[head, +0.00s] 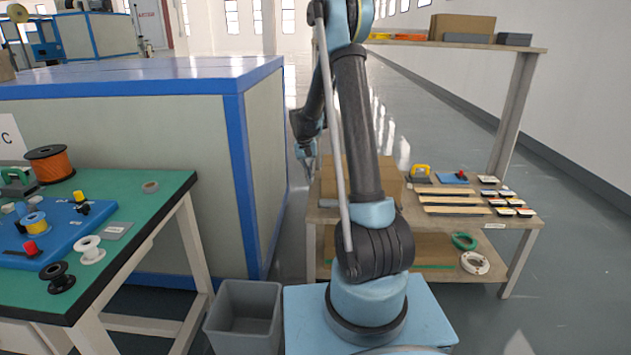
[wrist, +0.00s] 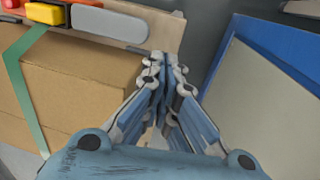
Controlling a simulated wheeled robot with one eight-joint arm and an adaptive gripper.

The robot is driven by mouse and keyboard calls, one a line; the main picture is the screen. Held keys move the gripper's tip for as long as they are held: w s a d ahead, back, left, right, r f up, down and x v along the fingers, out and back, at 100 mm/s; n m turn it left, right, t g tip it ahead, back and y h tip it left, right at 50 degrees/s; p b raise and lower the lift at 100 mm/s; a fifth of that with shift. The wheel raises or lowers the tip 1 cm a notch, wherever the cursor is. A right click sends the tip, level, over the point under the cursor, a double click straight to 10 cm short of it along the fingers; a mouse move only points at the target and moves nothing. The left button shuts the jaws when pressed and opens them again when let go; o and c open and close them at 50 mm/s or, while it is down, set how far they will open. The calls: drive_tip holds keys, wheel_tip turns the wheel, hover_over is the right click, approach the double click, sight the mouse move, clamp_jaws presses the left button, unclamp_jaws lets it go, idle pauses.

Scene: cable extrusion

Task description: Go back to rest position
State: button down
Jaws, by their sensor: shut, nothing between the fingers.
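My gripper (wrist: 163,75) is shut and empty in the wrist view, its fingertips together near the top middle. A cardboard box (wrist: 75,85) is to its left, and a blue-framed panel (wrist: 265,85) is to its right. In the head view my arm stands upright on its light blue base in the middle. Its far end bends to the left, and my gripper (head: 306,160) shows small between the large cabinet and the shelf table. The fingers are too small there to make out.
A large blue-edged cabinet (head: 262,150) stands left of my arm. A green-topped workbench (head: 130,215) with spools is at the left, with a grey bin (head: 243,315) beside it. A wooden shelf table (head: 520,222) with several small items is at the right. Open floor lies beyond.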

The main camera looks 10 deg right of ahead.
drive_tip(key=s+d+r+n+t, duration=0.1)
drive_tip(key=s+d+r, duration=0.2)
drive_tip(key=s+r, duration=0.6)
drive_tip(key=s+d+r, duration=0.2)
drive_tip(key=s+r, duration=0.3)
drive_tip(key=s, duration=0.8)
drive_tip(key=s+d+f, duration=0.1)
drive_tip(key=s+f, duration=0.2)
drive_tip(key=s, duration=0.7)
drive_tip(key=s+d+f+n+t+y, duration=0.1)
drive_tip(key=s+f, duration=0.2)
drive_tip(key=s, duration=0.8)
drive_tip(key=shift+t+y, duration=0.3)
drive_tip(key=shift+d+f, duration=0.1)
